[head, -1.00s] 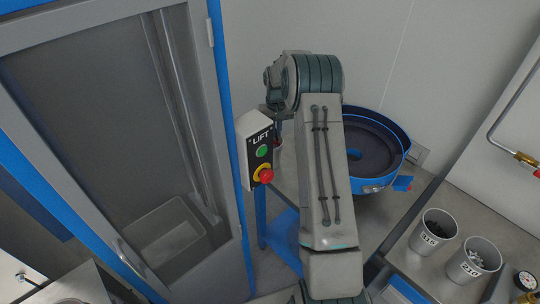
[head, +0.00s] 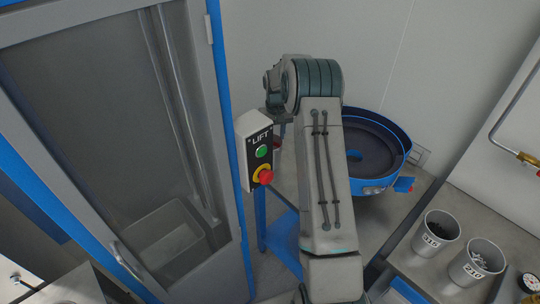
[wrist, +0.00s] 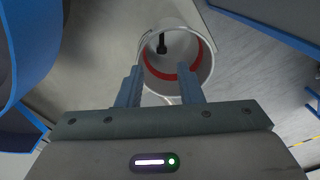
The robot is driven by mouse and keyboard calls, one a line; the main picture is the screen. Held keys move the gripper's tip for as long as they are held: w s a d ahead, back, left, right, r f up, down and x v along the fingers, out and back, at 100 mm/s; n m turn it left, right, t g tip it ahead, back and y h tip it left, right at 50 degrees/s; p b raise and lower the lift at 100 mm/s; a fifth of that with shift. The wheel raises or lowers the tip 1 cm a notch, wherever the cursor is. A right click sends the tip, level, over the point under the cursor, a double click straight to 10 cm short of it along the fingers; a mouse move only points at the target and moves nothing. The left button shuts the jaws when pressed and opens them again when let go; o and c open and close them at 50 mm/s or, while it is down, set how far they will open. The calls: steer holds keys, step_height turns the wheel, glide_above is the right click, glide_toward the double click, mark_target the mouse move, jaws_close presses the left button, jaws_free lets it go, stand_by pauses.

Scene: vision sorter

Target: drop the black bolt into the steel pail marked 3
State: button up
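In the wrist view my gripper (wrist: 160,78) is open, its two blue-grey fingers well apart with nothing between the tips. Just beyond the tips is a pale metal pail (wrist: 207,68), seen from above, with a wire handle and a red band inside. A black bolt (wrist: 162,44) shows within the pail's mouth, beyond the fingers and apart from them. I cannot tell whether it rests on the bottom or is above it. No number on this pail can be read here. In the head view my arm hides the gripper and this pail.
In the head view, two labelled grey cups (head: 437,231) (head: 476,262) holding small parts stand on the right bench. A blue round bowl feeder (head: 375,150) is behind my arm. A LIFT button box (head: 256,150) hangs beside the blue-framed cabinet (head: 110,140) on the left.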

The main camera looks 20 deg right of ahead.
step_height(320, 180, up, 13)
steer(key=b, duration=0.2)
steer(key=shift+s+f, duration=0.1)
stand_by(0.4)
